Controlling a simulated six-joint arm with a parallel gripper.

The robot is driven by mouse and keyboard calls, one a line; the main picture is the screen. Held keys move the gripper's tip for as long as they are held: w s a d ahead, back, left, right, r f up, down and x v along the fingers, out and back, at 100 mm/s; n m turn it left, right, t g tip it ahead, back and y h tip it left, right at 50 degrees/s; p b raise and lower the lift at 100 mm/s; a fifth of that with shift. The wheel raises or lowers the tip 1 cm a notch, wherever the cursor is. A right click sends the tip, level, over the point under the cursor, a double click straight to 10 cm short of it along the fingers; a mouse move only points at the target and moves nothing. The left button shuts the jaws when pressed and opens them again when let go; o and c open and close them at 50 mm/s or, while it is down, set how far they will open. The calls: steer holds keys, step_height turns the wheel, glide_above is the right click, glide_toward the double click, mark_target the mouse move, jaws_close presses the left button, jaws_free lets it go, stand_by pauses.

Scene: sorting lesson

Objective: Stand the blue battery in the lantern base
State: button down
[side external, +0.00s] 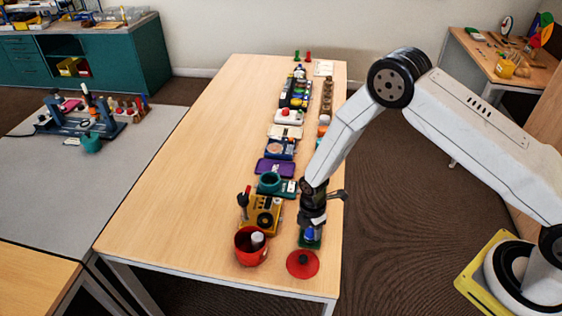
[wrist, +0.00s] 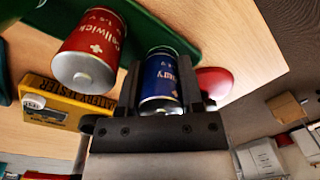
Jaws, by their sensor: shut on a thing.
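My gripper (side external: 311,222) is shut on the blue battery (wrist: 160,78), which has white lettering and a silver end. In the side view the blue battery (side external: 308,234) is just above or on a green tray (side external: 311,244); I cannot tell if they touch. A red round cup (side external: 239,249), which looks like the lantern base, stands left of my gripper at the table's near end. A pale-ended cylinder (side external: 257,239) is inside it. In the wrist view a red battery (wrist: 92,45) is beside the blue one, by the green tray (wrist: 178,32).
A red disc (side external: 302,264) lies in front of the gripper. A yellow battery tester (side external: 264,214) sits behind the red cup; it also shows in the wrist view (wrist: 62,101). The table's left side is clear.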

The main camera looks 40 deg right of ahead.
steer(key=shift+f, duration=0.15)
steer(key=shift+c, duration=1.2)
jaws_free()
steer(key=shift+w+r, duration=0.1)
steer(key=shift+r, duration=3.8)
